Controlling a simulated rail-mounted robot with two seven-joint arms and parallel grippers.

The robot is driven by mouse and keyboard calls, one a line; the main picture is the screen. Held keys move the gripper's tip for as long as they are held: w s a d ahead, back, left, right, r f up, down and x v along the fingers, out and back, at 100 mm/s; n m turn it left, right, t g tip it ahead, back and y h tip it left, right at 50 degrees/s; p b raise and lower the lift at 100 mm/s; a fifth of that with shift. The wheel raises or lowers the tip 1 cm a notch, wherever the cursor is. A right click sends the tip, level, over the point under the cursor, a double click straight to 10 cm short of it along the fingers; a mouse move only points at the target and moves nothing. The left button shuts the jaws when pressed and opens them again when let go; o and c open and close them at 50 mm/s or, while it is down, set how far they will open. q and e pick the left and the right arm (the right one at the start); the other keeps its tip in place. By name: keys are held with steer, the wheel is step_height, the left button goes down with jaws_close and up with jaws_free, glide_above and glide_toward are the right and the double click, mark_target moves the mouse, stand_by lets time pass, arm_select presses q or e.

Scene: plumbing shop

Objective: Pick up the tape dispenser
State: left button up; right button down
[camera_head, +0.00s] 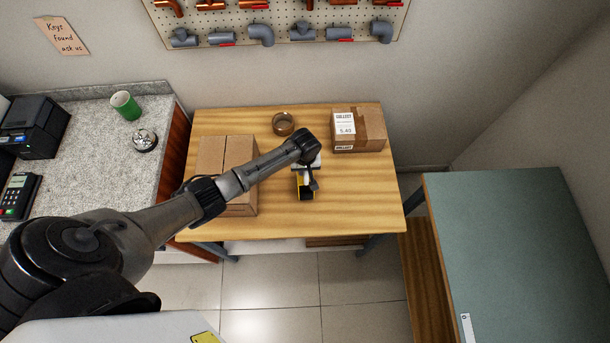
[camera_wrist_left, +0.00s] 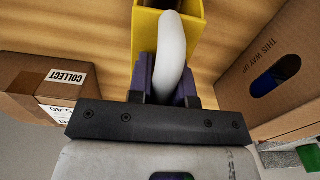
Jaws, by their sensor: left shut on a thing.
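The tape dispenser (camera_head: 306,190) shows in the head view as a yellow and dark thing over the middle of the wooden table, partly hidden under my left gripper (camera_head: 309,174). In the left wrist view its yellow body (camera_wrist_left: 147,38) is at the top, with a pale grey curved handle nearer. The two dark fingers of my left gripper (camera_wrist_left: 167,84) stand on either side of this handle, shut on it. I cannot tell whether the dispenser touches the table. My right gripper is not in view.
The table's front right is clear. A counter (camera_head: 88,169) with a bell (camera_head: 145,140) is left.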

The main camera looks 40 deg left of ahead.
arm_select(q)
jaws_close()
steer(key=shift+r, duration=0.1)
